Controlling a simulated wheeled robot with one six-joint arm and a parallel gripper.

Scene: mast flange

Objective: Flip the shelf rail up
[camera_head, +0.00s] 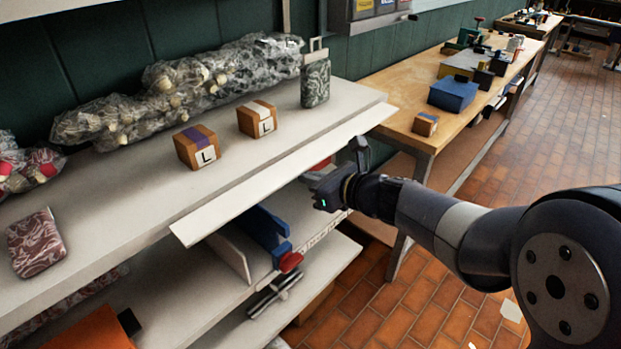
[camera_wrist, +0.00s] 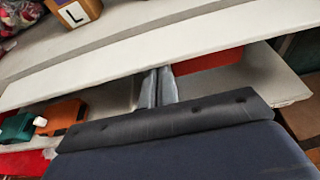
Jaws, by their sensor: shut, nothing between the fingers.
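The shelf rail (camera_head: 285,168) is a long white strip along the front edge of the upper shelf. It juts outward, lying nearly flat and sloping a little below the shelf top. It crosses the wrist view (camera_wrist: 225,38) as a pale band. My gripper (camera_head: 322,190) is in front of and below the rail, towards its far right part. In the wrist view my gripper's two grey fingers (camera_wrist: 157,82) are together, with nothing between them. Their tips are close to the rail's lower edge; I cannot tell whether they touch it.
Two brown boxes marked L (camera_head: 197,148), a patterned canister (camera_head: 315,84) and plastic-wrapped bundles (camera_head: 180,84) stand on the upper shelf. A wooden workbench (camera_head: 400,94) stands to the right. The tiled floor in front is open.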

